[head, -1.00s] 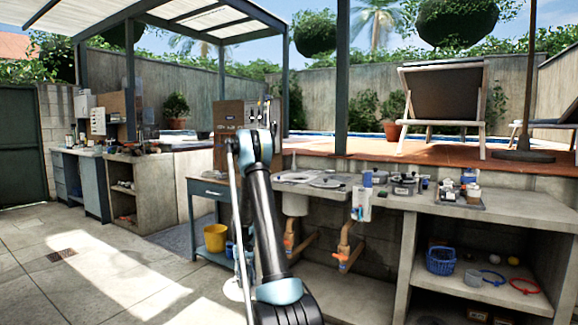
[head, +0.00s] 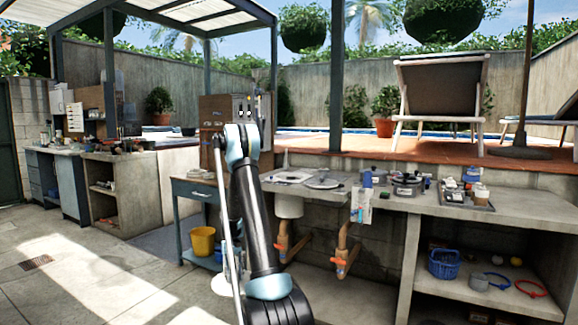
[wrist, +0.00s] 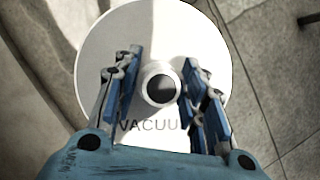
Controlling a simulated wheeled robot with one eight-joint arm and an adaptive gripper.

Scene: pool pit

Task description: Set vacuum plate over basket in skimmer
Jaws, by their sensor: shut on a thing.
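The white vacuum plate (wrist: 200,50), a round disc marked with partly hidden "VACUU" lettering, fills the middle of the wrist view. My gripper (wrist: 160,88) has its blue-padded fingers around the plate's raised central neck and is shut on it. In the head view, the plate (head: 224,284) shows partly at the left of my arm, low above the floor. The skimmer's white body (head: 289,206) hangs under the counter, with its opening area on the countertop. I cannot see a basket inside it.
The concrete counter (head: 440,204) holds a round lid (head: 323,182), several containers and a tray (head: 466,196). A blue basket (head: 444,264) sits on the shelf below. A blue side table (head: 196,188) with a yellow bucket (head: 202,241) stands left. Paving at left is clear.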

